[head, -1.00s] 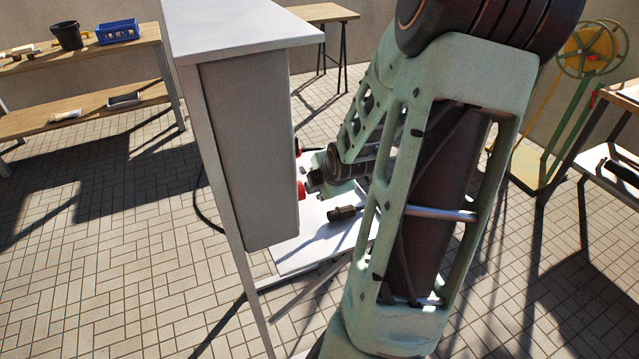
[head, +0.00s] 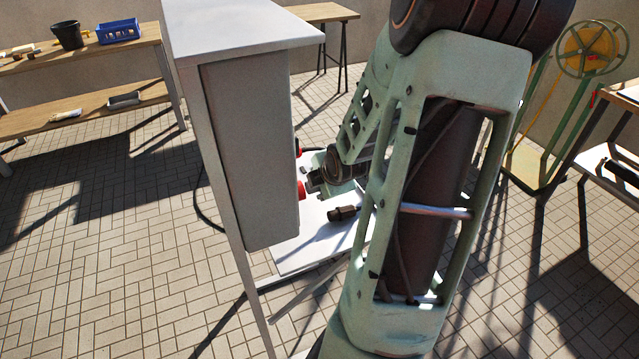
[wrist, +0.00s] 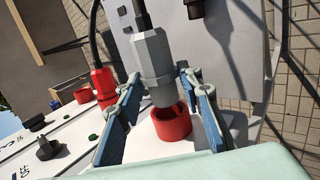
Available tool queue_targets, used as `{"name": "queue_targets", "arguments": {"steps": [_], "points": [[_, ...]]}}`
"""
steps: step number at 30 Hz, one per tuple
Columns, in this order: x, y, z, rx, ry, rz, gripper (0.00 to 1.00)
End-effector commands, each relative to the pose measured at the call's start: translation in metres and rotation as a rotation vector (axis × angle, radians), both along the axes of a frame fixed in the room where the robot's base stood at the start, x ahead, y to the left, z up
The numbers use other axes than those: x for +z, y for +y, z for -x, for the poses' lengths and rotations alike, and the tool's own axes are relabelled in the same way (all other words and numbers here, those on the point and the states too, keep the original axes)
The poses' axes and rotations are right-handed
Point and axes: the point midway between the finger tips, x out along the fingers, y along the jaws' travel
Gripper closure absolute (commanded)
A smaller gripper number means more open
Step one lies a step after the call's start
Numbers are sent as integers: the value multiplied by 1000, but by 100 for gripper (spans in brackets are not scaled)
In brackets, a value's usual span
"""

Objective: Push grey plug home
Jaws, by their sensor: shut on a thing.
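The grey plug (wrist: 152,58) has a faceted body and a dark cable out of its back. My gripper (wrist: 160,86) is shut on it, with blue-padded fingers on both sides. The plug's front end is at the mouth of a red round socket (wrist: 173,124) on the panel. The wrist view does not show clearly how deep it sits. In the head view, my gripper (head: 318,181) is beside the grey cabinet's (head: 250,150) right face, close to a red socket (head: 301,190). My arm covers part of this area.
A red plug (wrist: 104,84) with a black cable stands left of the grey plug, near another red socket (wrist: 83,96). A dark knob (wrist: 47,147) sticks out at the panel's left. A dark plug (head: 343,213) lies on the white shelf (head: 295,252) below my gripper.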

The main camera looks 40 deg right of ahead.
Motion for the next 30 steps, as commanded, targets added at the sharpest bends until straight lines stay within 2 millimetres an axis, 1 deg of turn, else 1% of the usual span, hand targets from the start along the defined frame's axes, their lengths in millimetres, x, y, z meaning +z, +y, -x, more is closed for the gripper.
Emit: {"name": "queue_targets", "arguments": {"steps": [11,30], "points": [[0,0,0,0,-1,0,98],[0,15,-4,1,-1,1,98]]}}
